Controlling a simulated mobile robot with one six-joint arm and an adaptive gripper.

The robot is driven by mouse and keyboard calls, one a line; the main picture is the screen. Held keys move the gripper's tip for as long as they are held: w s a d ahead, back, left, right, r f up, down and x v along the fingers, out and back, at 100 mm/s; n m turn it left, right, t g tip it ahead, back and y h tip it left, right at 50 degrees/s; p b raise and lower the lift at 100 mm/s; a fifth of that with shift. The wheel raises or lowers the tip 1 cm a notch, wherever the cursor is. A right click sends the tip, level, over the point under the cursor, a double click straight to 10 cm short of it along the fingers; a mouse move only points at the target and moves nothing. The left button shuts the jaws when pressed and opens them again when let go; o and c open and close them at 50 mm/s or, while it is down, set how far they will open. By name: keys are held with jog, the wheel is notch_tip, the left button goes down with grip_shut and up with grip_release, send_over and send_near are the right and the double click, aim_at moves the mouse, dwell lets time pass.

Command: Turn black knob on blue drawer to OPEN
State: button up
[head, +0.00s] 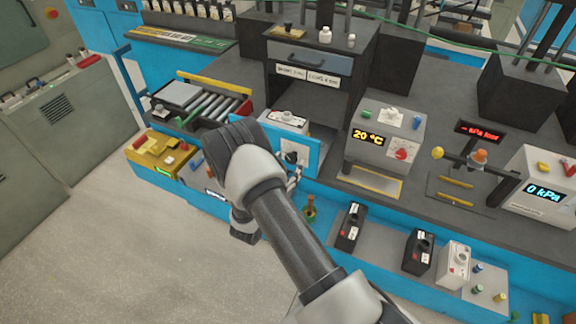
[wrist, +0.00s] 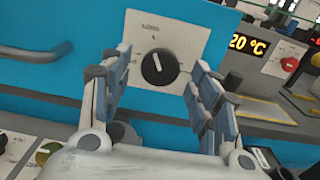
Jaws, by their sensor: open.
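The black knob (wrist: 159,67) sits on a white plate (wrist: 188,32) on the front of the blue drawer (wrist: 75,22). Its white mark points up and slightly left. Small lettering above it is too blurred to read surely. In the head view the knob (head: 291,157) shows on the blue panel (head: 312,150), just right of my arm. My gripper (wrist: 160,75) is open in the wrist view, with one finger on each side of the knob. Both fingers look apart from it.
A grey bar handle (wrist: 35,52) is on the blue front at left. A box with a "20 °C" display (head: 385,145) stands to the right on the bench. Black and white battery units (head: 350,226) stand on the lower ledge. A roller tray (head: 203,100) lies at left.

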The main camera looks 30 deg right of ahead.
jog(key=shift+w+d, duration=0.2)
jog(key=shift+d, duration=0.05)
jog(key=shift+c, duration=0.3)
jog(key=c, duration=1)
